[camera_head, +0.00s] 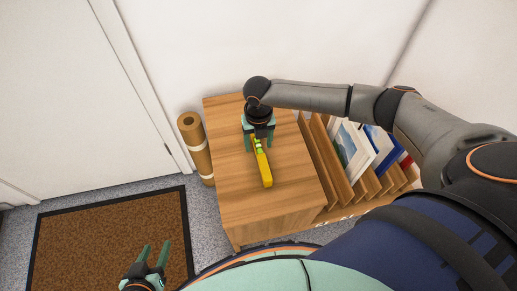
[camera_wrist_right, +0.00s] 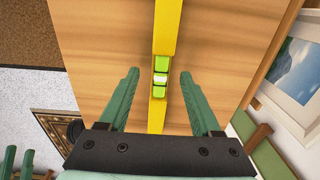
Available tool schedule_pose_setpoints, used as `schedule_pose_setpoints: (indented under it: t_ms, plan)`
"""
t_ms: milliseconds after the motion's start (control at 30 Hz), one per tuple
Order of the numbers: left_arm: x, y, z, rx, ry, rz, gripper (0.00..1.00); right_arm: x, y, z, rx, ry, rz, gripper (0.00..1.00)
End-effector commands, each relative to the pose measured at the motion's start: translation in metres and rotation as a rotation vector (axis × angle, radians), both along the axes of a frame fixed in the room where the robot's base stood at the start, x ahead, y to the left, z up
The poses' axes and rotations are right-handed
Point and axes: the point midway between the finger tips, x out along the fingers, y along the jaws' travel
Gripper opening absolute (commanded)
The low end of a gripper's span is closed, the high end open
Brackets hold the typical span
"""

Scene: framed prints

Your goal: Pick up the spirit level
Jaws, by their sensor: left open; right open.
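The yellow spirit level (camera_head: 264,169) with green vials lies on the wooden cabinet top (camera_head: 234,206), pointing toward the front. My right gripper (camera_head: 260,146) is over its far end, which the gripper partly hides. In the right wrist view, the level (camera_wrist_right: 166,32) runs between the two open green fingers of the right gripper (camera_wrist_right: 159,80), with a gap on each side. I cannot tell how high the fingertips are above the top. My left gripper (camera_head: 155,256) is open and empty, low over the floor near the doormat.
A rack (camera_head: 324,166) with several framed prints (camera_head: 352,150) stands right of the cabinet top. A brown roll (camera_head: 195,150) stands upright at its left. A brown doormat (camera_head: 100,235) lies on the floor by the white door (camera_head: 75,90). The front of the cabinet top is clear.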

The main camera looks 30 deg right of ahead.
Motion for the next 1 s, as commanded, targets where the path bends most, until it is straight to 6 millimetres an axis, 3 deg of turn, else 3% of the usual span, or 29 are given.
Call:
schedule_pose_setpoints:
  t_ms: [100,367,900,1000]
  plan:
    - [-0.0026,0.0023,-0.0050,0.005,0.006,0.001,0.50,-0.0004,-0.0006,-0.0114,-0.001,0.001,-0.001,0.65]
    - [-0.0023,0.0034,-0.0032,0.006,0.003,0.002,0.50,-0.0003,-0.0005,-0.0119,0.000,0.000,-0.001,0.64]
    - [0.0006,0.0015,-0.0010,0.002,-0.006,0.000,0.50,-0.0003,-0.0007,-0.0116,-0.001,0.000,-0.001,0.03]
    - [0.0004,0.0009,-0.0009,0.001,-0.006,-0.001,0.50,-0.0003,-0.0007,-0.0116,-0.001,0.000,-0.002,0.00]
